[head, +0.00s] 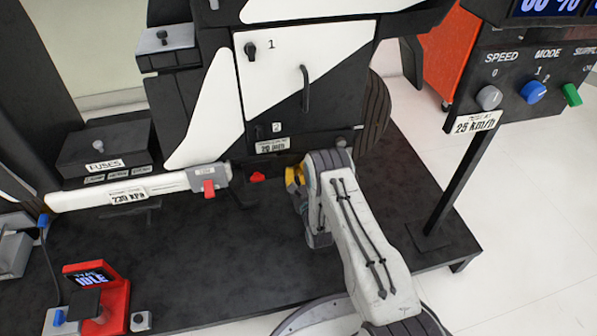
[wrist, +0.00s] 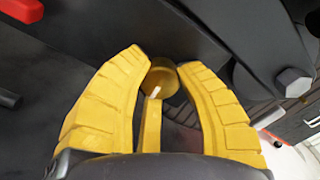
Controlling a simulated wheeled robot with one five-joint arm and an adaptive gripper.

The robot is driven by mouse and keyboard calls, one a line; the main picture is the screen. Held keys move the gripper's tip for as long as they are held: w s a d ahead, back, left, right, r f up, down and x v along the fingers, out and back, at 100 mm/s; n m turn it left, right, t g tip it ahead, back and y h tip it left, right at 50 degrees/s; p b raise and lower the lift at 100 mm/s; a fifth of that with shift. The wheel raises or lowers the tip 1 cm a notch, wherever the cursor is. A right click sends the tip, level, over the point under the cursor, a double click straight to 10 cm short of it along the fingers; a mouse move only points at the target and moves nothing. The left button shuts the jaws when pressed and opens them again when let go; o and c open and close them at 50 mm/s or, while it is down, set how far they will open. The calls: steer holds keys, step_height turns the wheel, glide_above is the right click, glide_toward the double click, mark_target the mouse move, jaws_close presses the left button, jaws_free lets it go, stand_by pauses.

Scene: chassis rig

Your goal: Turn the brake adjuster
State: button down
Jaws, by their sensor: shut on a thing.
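The brake adjuster appears to be the dull yellow round knob (wrist: 165,77) in the wrist view, with a small white mark on its near edge. My gripper (wrist: 162,66) has its two ribbed yellow fingers closed around the knob, one on each side. A narrow yellow strip (wrist: 151,125) runs from the knob toward my palm. In the head view my gripper (head: 294,180) is low beside the black and white chassis panel, below the "20 mm" label (head: 272,146). The adjuster is hidden there behind my gripper and wrist.
A grey hex bolt (wrist: 293,82) is close on the right in the wrist view. A label post (head: 462,180) stands right; the black platform (head: 190,260) is partly clear.

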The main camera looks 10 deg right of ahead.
steer(key=shift+m, duration=0.4)
steer(key=c, duration=0.8)
jaws_free()
steer(key=shift+c, duration=0.2)
steer(key=s, duration=0.7)
steer(key=shift+s, duration=0.25)
